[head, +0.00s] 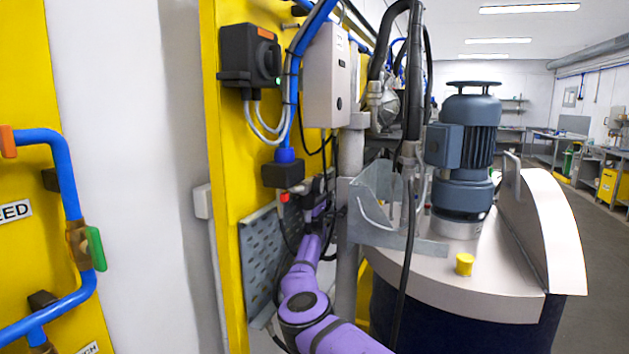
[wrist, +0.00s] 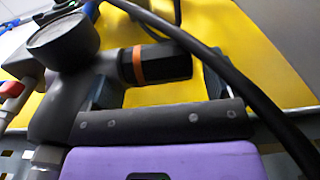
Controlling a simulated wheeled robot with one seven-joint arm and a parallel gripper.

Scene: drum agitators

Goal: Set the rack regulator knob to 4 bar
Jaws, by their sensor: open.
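The regulator knob (wrist: 160,64) shows in the wrist view as a black ribbed cylinder with an orange ring. It lies on its side, joined to the grey regulator body. A round dark gauge (wrist: 63,42) sits left of the knob; its reading cannot be made out. My gripper (wrist: 160,88) is open, with one finger towards the left of the knob and one towards the right. I cannot tell whether either finger touches it. In the head view my gripper (head: 312,207) is at the yellow panel, small and partly hidden among the fittings, and the knob cannot be made out there.
A black hose (wrist: 235,80) crosses in front of my gripper in the wrist view. A red-handled valve (wrist: 12,89) is at the left. In the head view, a perforated grey plate (head: 262,262) is beside my arm, and a drum with a motor (head: 470,140) stands close on the right.

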